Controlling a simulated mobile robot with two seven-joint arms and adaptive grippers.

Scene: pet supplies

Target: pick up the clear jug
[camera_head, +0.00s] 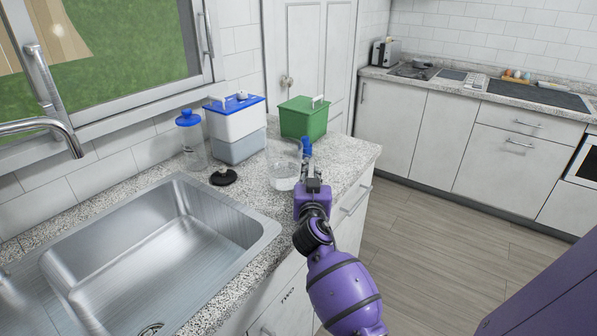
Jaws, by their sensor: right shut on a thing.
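The clear jug (283,170) stands upright on the speckled counter, close to the counter's right edge. My right gripper (309,164) is at the jug's right side and is shut on it. A small blue part shows just beyond the fingers; I cannot tell whether it belongs to the jug. The fingers partly hide the jug's right side. My left gripper is not in view.
A black round lid (223,177) lies left of the jug. Behind stand a blue-lidded clear jar (191,143), a white and grey box with a blue lid (236,124) and a green bin (302,120). The steel sink (150,255) lies front left.

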